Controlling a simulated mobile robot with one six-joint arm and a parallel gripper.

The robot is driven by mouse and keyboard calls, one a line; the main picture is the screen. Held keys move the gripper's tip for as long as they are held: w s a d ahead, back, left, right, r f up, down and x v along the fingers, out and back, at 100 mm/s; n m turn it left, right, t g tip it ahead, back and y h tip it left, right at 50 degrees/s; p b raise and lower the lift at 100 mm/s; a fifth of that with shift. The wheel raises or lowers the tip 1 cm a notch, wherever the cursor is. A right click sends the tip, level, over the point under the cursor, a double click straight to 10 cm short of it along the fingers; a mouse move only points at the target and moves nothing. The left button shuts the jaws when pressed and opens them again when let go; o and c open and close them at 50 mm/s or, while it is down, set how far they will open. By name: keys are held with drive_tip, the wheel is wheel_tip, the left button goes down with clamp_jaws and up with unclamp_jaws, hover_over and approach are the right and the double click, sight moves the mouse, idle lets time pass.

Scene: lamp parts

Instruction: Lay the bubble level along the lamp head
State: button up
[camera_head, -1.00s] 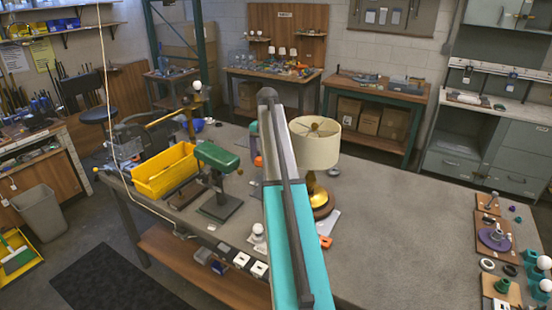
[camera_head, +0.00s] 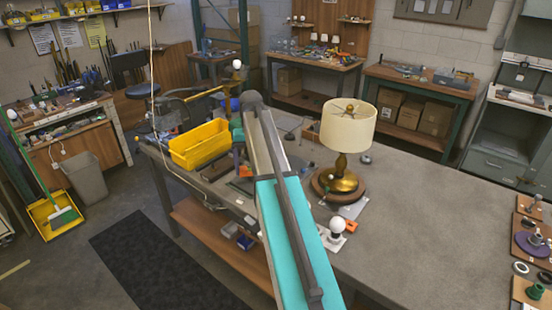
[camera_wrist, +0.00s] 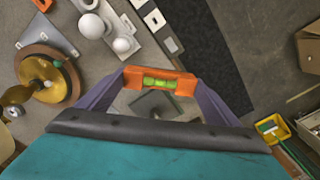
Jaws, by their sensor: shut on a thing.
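The bubble level (camera_wrist: 132,76), orange with a green vial, is held across between the two purple fingers of my gripper (camera_wrist: 160,82) in the wrist view. In the head view my gripper (camera_head: 239,168) is small and partly hidden by my arm. A green piece (camera_head: 237,125), likely the lamp head on its stand, shows just behind the gripper and is mostly covered by the arm. In the wrist view a dark square shape (camera_wrist: 152,106) lies below the level, seen between the fingers. I cannot tell the gap between level and lamp head.
A brass table lamp with cream shade (camera_head: 348,125) stands on the workbench (camera_head: 430,200) to the right. A yellow bin (camera_head: 200,145) is left of the gripper. A white bulb (camera_head: 337,225) stands near the front edge. The bench's right middle is clear.

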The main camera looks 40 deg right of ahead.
drive_tip(key=s+a+f+n+b, duration=0.1)
drive_tip(key=a+f+n, duration=0.1)
drive_tip(key=a, duration=0.7)
drive_tip(key=s+a+f+n+b, duration=0.1)
drive_tip(key=s+a+f+n, duration=0.1)
drive_tip(key=a+n, duration=0.3)
drive_tip(key=s+a+f+n+b, duration=0.2)
drive_tip(key=a+f+n, duration=0.1)
drive_tip(key=a, duration=1)
drive_tip(key=shift+a+n, duration=0.15)
drive_tip(key=shift+n, duration=0.55)
drive_tip(key=shift+s, duration=0.1)
